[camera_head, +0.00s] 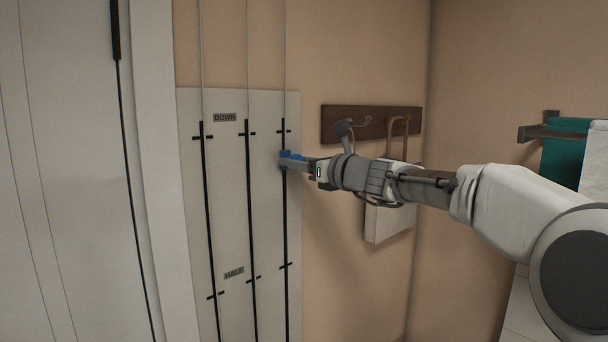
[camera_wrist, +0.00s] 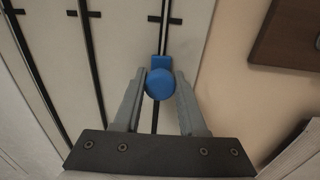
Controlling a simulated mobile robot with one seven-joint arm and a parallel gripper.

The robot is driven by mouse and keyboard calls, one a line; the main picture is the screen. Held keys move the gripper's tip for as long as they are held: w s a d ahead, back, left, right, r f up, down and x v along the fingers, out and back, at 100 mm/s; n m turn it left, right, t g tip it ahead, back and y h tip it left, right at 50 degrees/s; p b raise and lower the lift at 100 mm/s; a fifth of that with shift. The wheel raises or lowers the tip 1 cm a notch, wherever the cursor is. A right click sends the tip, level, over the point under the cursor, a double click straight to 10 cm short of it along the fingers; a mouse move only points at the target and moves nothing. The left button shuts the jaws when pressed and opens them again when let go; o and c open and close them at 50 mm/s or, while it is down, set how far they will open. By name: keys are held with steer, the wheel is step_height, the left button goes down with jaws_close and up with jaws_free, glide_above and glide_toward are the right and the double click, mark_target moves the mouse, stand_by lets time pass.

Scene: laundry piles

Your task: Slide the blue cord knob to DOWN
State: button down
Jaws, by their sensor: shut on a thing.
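The blue cord knob (camera_head: 287,158) is on the rightmost black track (camera_head: 286,215) of the light panel (camera_head: 265,210). It sits a little below the upper cross mark of that track and well above the lower one. A DOWN label (camera_head: 225,117) is near the panel's top and a HALF label (camera_head: 234,273) is lower. My gripper (camera_head: 292,160) reaches in from the right and is shut on the knob. In the wrist view the round blue knob (camera_wrist: 160,84) sits between the two grey fingertips (camera_wrist: 161,78).
Two other black tracks (camera_head: 209,200) (camera_head: 250,200) run to the left, with thin cords above. A dark wooden hook rail (camera_head: 370,122) with a hanging white item (camera_head: 388,222) is behind my arm. A towel bar (camera_head: 545,132) is at the right.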

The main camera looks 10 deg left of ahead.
mark_target(284, 134)
step_height(284, 134, up, 6)
steer(key=shift+f+p, duration=0.1)
steer(key=shift+p, duration=0.8)
steer(key=shift+f, duration=0.1)
steer(key=shift+c, duration=2.3)
jaws_free()
